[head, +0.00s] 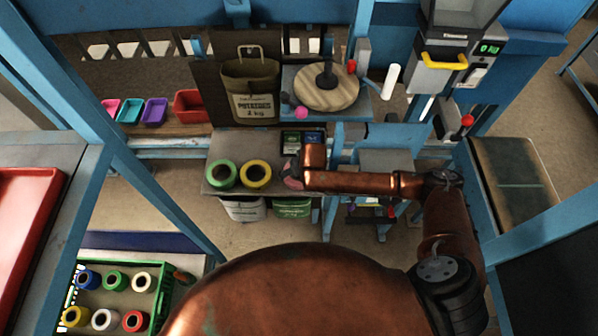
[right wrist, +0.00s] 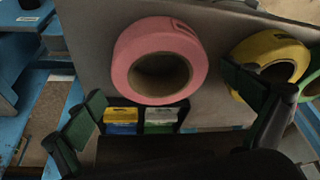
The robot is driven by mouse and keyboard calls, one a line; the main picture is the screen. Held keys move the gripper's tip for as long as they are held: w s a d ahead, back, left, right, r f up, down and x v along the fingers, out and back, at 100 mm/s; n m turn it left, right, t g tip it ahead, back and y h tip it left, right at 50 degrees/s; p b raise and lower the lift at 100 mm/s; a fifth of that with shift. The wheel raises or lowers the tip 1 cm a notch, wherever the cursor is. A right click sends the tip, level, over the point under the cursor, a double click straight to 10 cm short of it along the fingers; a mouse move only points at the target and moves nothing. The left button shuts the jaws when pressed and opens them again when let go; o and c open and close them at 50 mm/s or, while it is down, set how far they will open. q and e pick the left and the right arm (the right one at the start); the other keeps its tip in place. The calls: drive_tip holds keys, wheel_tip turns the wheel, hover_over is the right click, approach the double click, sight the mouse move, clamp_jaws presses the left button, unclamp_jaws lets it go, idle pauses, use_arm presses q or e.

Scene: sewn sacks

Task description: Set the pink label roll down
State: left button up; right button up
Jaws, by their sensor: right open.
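The pink label roll (right wrist: 160,38) lies flat on the grey shelf (right wrist: 215,95) in the right wrist view, its hole facing the camera. In the head view only part of the pink roll (head: 292,184) shows, the rest hidden by my right arm. My right gripper (right wrist: 163,88) is open, its green-padded fingers spread to either side of the roll with gaps between. In the head view my right gripper (head: 296,170) is at the shelf's right part, mostly hidden by its own wrist. My left gripper is not in view.
A yellow roll (head: 245,174) and a green roll (head: 212,175) lie left of the pink one on the shelf. Small label boxes (head: 290,140) stand behind. A green crate (head: 158,287) holds several rolls at lower left. A potato sack (head: 262,80) hangs above.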

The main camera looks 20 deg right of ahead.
drive_tip(key=p+v, duration=0.1)
drive_tip(key=v, duration=0.8)
drive_tip(key=shift+s+r, duration=0.15)
drive_tip(key=shift+r, duration=0.2)
